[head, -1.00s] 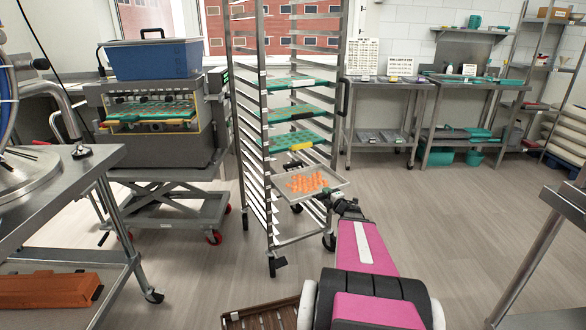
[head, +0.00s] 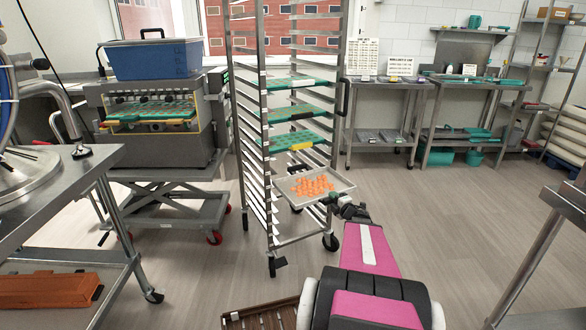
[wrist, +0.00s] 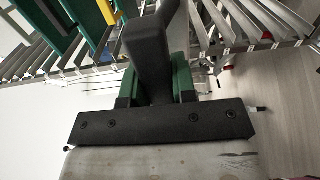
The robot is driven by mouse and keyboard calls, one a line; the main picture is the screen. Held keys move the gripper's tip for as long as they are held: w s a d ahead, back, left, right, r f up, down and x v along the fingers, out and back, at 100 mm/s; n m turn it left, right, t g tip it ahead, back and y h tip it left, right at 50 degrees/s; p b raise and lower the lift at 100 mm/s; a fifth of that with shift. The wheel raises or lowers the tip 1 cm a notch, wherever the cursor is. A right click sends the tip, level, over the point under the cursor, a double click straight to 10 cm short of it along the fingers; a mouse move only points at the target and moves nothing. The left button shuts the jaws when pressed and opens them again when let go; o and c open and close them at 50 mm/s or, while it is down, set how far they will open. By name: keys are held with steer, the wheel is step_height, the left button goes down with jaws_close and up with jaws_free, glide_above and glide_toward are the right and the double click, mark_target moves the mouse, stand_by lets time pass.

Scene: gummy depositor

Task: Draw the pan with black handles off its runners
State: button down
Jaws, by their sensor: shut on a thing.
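The pan (head: 346,184) is a shallow grey metal tray with several orange gummies (head: 312,185) on it. It sits low in the tall rack (head: 262,150) and juts out of the rack's right side. My gripper (head: 340,204) is at the pan's near right edge. The wrist view shows its green fingers (wrist: 155,86) on both sides of the handle, shut on it. The pan's far edge and the runners under it are partly hidden.
Several green trays (head: 295,140) sit higher in the rack. A depositor machine (head: 155,125) with a blue bin (head: 155,60) stands left. Steel tables (head: 385,88) stand along the back wall. A steel bench edge (head: 570,200) is at right. The floor (head: 450,215) right of the rack is clear.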

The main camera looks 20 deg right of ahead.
steer(key=v, duration=1.1)
steer(key=shift+s, duration=0.3)
stand_by(0.3)
stand_by(0.4)
